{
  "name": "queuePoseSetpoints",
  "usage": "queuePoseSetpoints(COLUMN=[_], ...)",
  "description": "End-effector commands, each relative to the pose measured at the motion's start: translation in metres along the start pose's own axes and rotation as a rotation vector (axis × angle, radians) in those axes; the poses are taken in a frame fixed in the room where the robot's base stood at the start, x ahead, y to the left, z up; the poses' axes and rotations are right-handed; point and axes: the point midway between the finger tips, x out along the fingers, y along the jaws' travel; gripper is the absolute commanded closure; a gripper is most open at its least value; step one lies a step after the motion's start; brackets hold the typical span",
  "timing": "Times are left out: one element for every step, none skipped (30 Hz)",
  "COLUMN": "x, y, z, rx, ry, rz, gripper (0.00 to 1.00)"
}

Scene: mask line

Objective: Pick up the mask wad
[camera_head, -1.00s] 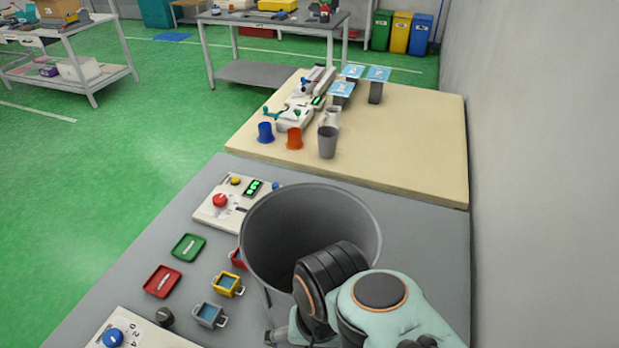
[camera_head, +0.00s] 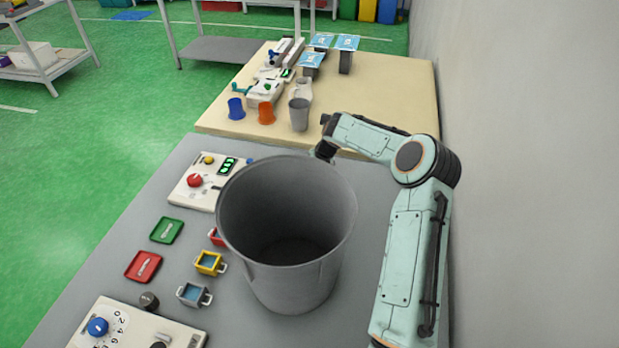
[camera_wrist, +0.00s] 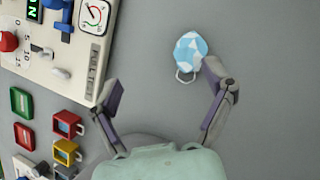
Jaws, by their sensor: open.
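The mask wad (camera_wrist: 190,47) is a crumpled light blue and white piece with a white ear loop. It lies on the grey table (camera_wrist: 150,50) in the upper middle of the wrist view. My gripper (camera_wrist: 163,93) is open and empty, its two fingers spread. The wad is ahead of the fingers, close to the right finger's tip; I cannot tell if they touch. In the head view, the wad does not show. My gripper (camera_head: 326,150) shows there only in part, just behind the far rim of the large grey bin (camera_head: 290,280).
A control panel (camera_head: 200,180) with a red knob stands left of the bin. Green (camera_head: 167,230) and red (camera_head: 143,266) trays and small yellow (camera_head: 209,263) and grey (camera_head: 194,294) boxes lie nearby. A wooden table (camera_head: 390,95) with cups adjoins behind. A wall is at right.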

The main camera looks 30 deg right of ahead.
Motion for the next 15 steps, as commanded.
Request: queuePoseSetpoints(x=[0.011, 0.014, 0.017, 0.017, 0.018, 0.021, 0.025, 0.030, 0.037, 0.042, 0.047, 0.054, 0.058, 0.063, 0.068], y=[-0.015, -0.022, -0.030, -0.034, -0.036, -0.037, -0.037, -0.037, -0.037, -0.037, -0.036, -0.036, -0.037, -0.036, -0.036], z=[-0.015, -0.021, -0.025, -0.026, -0.026, -0.026, -0.027, -0.027, -0.028, -0.028, -0.028, -0.028, -0.028, -0.029, -0.028], rx=[0.045, 0.063, 0.079, 0.086, 0.090, 0.091, 0.091, 0.090, 0.089, 0.089, 0.088, 0.088, 0.089, 0.088, 0.088], ry=[0.025, 0.032, 0.037, 0.036, 0.034, 0.034, 0.035, 0.036, 0.036, 0.036, 0.036, 0.036, 0.036, 0.036, 0.035], rz=[0.012, 0.012, 0.010, 0.007, 0.004, 0.003, 0.003, 0.003, 0.003, 0.003, 0.003, 0.002, 0.002, 0.001, 0.001], gripper=[0.18, 0.18, 0.18, 0.18, 0.18, 0.18, 0.18, 0.18, 0.18, 0.18, 0.18, 0.18, 0.18, 0.18, 0.18])
